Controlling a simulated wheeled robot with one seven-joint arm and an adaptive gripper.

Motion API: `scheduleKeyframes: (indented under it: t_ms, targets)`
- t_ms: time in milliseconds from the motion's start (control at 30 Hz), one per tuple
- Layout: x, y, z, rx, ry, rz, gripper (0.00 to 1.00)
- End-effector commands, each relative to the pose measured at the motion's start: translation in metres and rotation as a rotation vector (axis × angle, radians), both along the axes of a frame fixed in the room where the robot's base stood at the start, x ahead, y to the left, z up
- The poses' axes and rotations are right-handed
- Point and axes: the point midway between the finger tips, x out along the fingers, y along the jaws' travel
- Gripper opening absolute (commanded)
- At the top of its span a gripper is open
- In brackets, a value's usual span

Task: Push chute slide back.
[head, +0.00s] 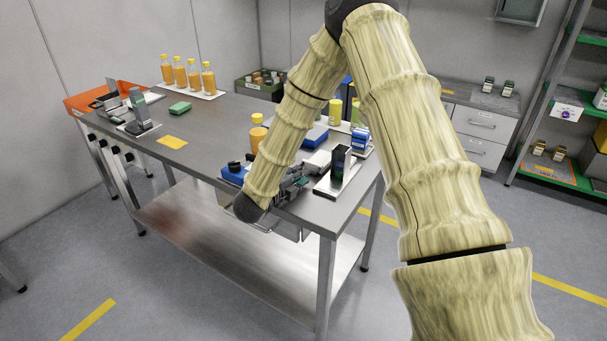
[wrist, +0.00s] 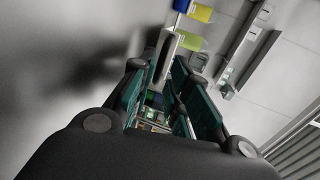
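My gripper (head: 292,188) is low at the front right edge of the steel table, partly hidden behind my own arm. In the wrist view its two teal-padded fingers (wrist: 162,82) stand apart with a visible gap between them. A pale piece with a dark elongated part (wrist: 165,57) shows just beyond the fingertips; I cannot tell if it touches them. I cannot make out the chute slide for certain. A pale block (head: 317,162) lies close to the gripper, beside a dark upright device (head: 340,164) on a white plate.
The steel table (head: 215,128) carries a blue box (head: 234,175) left of the gripper. Orange bottles (head: 194,76) stand on a tray at the far end, near a green block (head: 180,108) and a grey stand device (head: 139,109). The table's middle left is largely clear.

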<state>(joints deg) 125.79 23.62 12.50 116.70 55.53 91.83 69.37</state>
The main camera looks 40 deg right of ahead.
Motion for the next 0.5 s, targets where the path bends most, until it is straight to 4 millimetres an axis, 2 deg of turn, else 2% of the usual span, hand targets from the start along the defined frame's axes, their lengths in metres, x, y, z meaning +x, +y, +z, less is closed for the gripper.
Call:
scheduleKeyframes:
  t_ms: [100,300,500]
  targets:
    - [-0.009,0.021,0.005,0.000,0.000,0.002,0.18]
    - [-0.022,0.051,0.012,0.001,0.001,0.001,0.18]
    - [-0.030,0.068,0.017,0.001,0.000,-0.001,0.18]
